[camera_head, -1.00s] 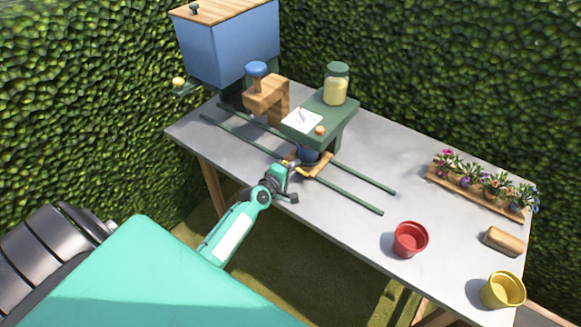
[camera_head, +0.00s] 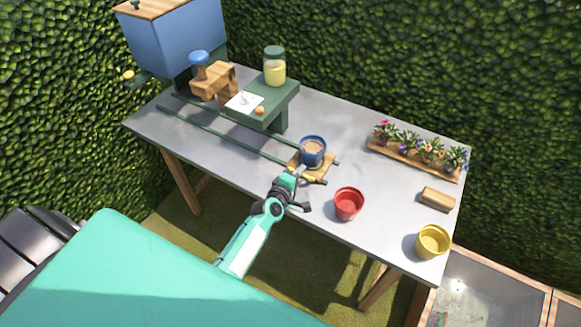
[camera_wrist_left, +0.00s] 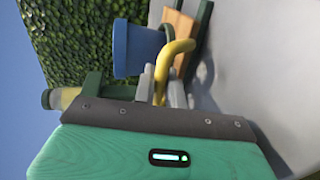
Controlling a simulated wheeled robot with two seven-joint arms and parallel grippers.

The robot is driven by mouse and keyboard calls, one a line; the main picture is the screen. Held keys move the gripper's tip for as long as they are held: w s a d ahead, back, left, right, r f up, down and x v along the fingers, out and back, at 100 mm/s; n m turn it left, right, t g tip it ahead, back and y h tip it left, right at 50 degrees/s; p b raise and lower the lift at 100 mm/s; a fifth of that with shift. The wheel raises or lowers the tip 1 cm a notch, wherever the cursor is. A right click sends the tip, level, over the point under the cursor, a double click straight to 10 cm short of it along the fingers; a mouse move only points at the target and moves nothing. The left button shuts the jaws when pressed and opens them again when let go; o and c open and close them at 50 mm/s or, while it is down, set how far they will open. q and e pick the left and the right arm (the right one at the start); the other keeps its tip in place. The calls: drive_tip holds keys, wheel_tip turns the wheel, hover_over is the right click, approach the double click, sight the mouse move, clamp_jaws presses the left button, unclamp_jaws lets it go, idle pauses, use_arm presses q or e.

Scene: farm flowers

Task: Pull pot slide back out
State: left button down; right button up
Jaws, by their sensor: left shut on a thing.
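The pot slide (camera_head: 322,171) is a small wooden board on two green rails (camera_head: 225,135), near their right end. A blue pot (camera_head: 312,151) with brown fill stands upright on it; the pot also shows in the left wrist view (camera_wrist_left: 132,48). A yellow handle (camera_wrist_left: 176,52) sticks out from the slide's near side. My left gripper (camera_head: 293,180) is shut on this handle; its grey fingers (camera_wrist_left: 162,88) close around the handle's lower part. My right gripper is not in view.
A green stand (camera_head: 280,105) with a jar (camera_head: 274,66) bridges the rails, left of the slide. A wooden press with a blue knob (camera_head: 199,58) and a blue bin (camera_head: 180,35) stand further left. Red (camera_head: 348,204) and yellow (camera_head: 432,242) pots stand right; potted flowers (camera_head: 420,149) sit behind.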

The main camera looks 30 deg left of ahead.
use_arm(q)
drive_tip(key=shift+d, duration=0.5)
drive_tip(key=shift+f, duration=0.1)
drive_tip(key=c, duration=1.5)
unclamp_jaws()
drive_tip(key=shift+d, duration=0.15)
drive_tip(key=shift+c, duration=0.2)
drive_tip(key=shift+s, duration=0.55)
drive_tip(key=b+v, duration=0.2)
drive_tip(key=v, duration=1.1)
drive_tip(key=shift+w, duration=0.1)
drive_tip(key=shift+r, duration=0.2)
